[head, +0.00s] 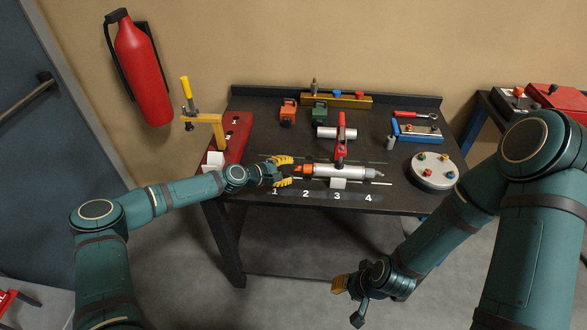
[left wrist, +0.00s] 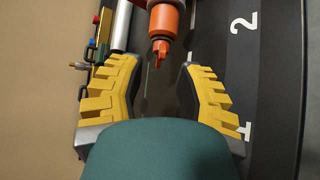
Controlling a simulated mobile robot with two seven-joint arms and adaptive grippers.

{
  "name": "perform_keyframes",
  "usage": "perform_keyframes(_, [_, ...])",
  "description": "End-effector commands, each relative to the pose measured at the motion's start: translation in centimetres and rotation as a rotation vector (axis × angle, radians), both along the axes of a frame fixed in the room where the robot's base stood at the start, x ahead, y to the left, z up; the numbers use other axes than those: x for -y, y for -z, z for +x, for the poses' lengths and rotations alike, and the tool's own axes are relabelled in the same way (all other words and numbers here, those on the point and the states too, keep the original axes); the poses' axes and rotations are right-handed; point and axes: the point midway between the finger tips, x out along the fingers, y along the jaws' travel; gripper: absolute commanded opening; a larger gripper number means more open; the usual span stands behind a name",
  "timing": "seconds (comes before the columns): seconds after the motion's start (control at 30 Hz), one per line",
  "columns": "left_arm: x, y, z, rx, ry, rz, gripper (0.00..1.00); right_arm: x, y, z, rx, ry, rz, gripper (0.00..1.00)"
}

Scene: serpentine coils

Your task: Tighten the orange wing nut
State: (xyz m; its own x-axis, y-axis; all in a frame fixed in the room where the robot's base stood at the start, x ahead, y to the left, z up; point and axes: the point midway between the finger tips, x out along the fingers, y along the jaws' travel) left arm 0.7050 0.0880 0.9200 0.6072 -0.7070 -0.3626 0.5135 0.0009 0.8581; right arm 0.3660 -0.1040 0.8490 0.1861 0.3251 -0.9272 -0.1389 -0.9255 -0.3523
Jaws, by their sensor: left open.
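The orange wing nut (head: 300,169) is on the left end of a silver cylinder (head: 325,171) lying across the table above the printed numbers. In the left wrist view the wing nut (left wrist: 162,25) is at the top centre, beyond the fingertips and between their lines. My left gripper (head: 288,171) is open, its yellow fingers pointing right at the wing nut. In the left wrist view the open fingers (left wrist: 160,75) have an empty gap, and no contact with the nut shows.
A red base (head: 236,135) with a yellow-handled clamp is at the table's left. Orange (head: 288,112) and green (head: 319,111) blocks stand behind. A round plate (head: 433,171) with coloured knobs is at the right.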

Motion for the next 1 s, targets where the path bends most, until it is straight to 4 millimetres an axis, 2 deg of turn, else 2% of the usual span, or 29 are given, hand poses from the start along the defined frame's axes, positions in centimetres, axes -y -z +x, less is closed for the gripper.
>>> perform_keyframes(0.1, [1.2,0.6,0.9,0.000,0.002,-0.001,0.34,0.0,0.0,0.0,0.000,0.000,0.000,0.34])
perform_keyframes(0.23, [1.8,0.9,1.5,-0.001,0.001,0.000,0.34,0.0,0.0,0.0,0.000,0.000,0.000,0.34])
perform_keyframes(0.6, [2.0,1.0,1.7,0.000,0.001,0.001,0.34,0.0,0.0,0.0,0.000,0.000,0.000,0.34])
perform_keyframes(0.7, [2.0,1.0,1.7,0.000,0.001,0.001,0.00,0.0,0.1,0.0,0.000,0.000,0.000,0.34])
perform_keyframes(1.0, [2.1,1.0,1.7,0.000,0.002,0.001,0.00,0.0,0.1,0.0,0.000,0.000,0.000,0.34])
